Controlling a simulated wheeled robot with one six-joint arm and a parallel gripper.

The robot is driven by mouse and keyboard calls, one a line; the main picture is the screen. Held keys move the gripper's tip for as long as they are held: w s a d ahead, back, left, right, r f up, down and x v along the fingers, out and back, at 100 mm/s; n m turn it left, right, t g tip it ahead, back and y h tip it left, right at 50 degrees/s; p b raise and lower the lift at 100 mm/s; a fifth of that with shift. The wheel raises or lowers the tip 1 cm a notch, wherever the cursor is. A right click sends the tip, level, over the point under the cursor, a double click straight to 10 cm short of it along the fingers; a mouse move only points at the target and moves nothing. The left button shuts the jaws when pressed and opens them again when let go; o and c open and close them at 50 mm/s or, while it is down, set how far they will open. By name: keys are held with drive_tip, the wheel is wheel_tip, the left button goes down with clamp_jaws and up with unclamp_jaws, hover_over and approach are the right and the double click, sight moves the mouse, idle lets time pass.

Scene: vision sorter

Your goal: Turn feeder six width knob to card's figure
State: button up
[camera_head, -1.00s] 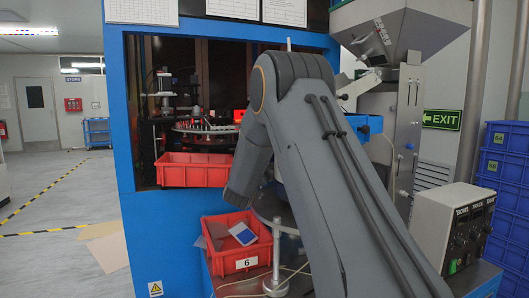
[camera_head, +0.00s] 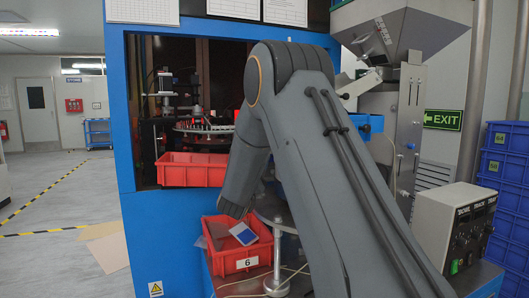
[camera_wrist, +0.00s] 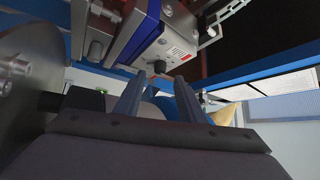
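In the wrist view my gripper (camera_wrist: 160,77) shows two grey fingers held apart, with nothing seen gripped between them. A blue-and-silver boxy unit (camera_wrist: 143,32) hangs just beyond the fingertips; a small dark stub (camera_wrist: 159,66) on it lies near the fingertip gap. I cannot tell whether this is the width knob. In the head view my arm hides the gripper and much of the round feeder (camera_head: 270,208). A red bin (camera_head: 240,262) labelled 6 stands in front, with a blue-and-white card-like item (camera_head: 243,234) inside. Any figure on it is too small to read.
A control box (camera_head: 457,228) with several knobs stands at right, below a steel hopper (camera_head: 405,38). Another red bin (camera_head: 192,170) sits at the blue machine's opening. Blue crates (camera_head: 505,165) are stacked far right. Cables cross the bench front. Open floor lies left.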

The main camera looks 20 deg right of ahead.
drive_tip(key=shift+v, duration=1.8)
